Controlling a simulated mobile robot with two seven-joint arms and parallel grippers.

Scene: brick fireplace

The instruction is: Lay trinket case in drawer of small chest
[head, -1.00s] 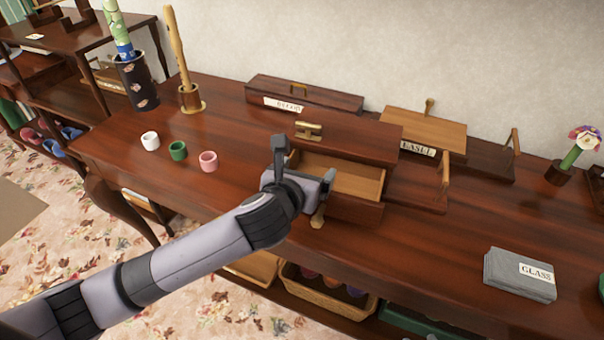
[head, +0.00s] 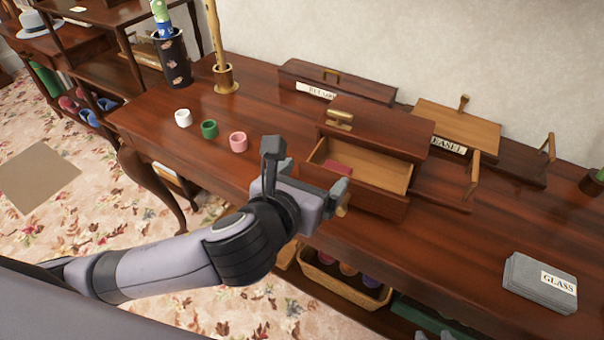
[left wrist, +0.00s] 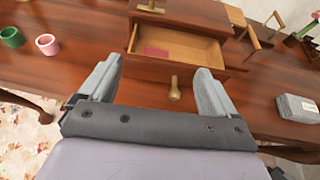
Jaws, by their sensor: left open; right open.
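The small chest (head: 378,130) of dark wood stands on the long table with its drawer (head: 385,172) pulled out. A flat red case, which I take to be the trinket case (head: 337,168), lies inside near the drawer's left side; it also shows in the left wrist view (left wrist: 155,52). My left gripper (head: 306,172) is open and empty, in front of the drawer and apart from the case. It partly hides the drawer's front and brass knob (left wrist: 174,88). Grey tips of my right gripper (head: 436,335) just show at the bottom edge, spread apart.
White, green and pink cups (head: 238,142) stand left of the chest. A basket (head: 345,285) sits below.

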